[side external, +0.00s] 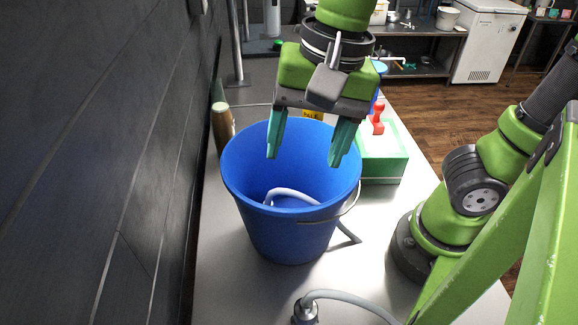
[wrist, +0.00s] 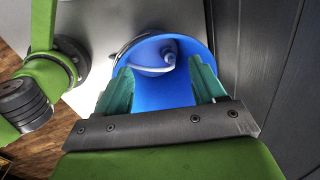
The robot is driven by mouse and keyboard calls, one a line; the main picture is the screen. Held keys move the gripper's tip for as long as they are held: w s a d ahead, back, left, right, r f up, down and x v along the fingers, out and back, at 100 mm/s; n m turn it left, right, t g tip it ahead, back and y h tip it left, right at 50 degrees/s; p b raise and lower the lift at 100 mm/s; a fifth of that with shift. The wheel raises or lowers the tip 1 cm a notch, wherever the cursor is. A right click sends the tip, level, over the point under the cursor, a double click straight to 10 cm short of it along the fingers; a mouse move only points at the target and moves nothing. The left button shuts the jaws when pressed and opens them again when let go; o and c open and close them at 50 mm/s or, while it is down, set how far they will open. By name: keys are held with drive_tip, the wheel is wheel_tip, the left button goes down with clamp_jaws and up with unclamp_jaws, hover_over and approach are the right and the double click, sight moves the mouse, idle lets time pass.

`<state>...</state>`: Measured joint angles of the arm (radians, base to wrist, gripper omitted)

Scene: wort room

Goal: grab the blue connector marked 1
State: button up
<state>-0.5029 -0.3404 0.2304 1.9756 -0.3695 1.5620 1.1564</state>
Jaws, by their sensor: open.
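My gripper (side external: 304,160) is open and empty, pointing down over the mouth of a blue bucket (side external: 292,235). Its two teal fingertips are apart, at about the height of the rim in the picture. The wrist view shows the gripper (wrist: 160,68) with the bucket (wrist: 160,95) between and beyond the fingers. A blue piece (side external: 379,67) shows partly behind my gripper, above the green tray; it may be the blue connector, but no mark 1 is readable. A pale curved hose (side external: 290,194) lies inside the bucket, also seen in the wrist view (wrist: 150,69).
A green tray (side external: 392,170) with a red piece (side external: 377,120) stands right behind the bucket. A wooden-handled item (side external: 222,125) is at its left, near the dark wall. A grey hose (side external: 345,296) lies in front. The bucket's wire handle hangs at its right.

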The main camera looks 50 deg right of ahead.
sight(307, 301)
drive_tip(key=s+a+m+g+h, duration=0.2)
drive_tip(key=s+a+m, duration=0.1)
drive_tip(key=s+a, duration=0.35)
drive_tip(key=f, duration=1.9)
drive_tip(key=shift+w+f, duration=0.2)
drive_tip(key=shift+f, duration=3.4)
drive_tip(key=shift+w, duration=0.1)
drive_tip(key=c, duration=1.2)
drive_tip(key=shift+r, duration=0.15)
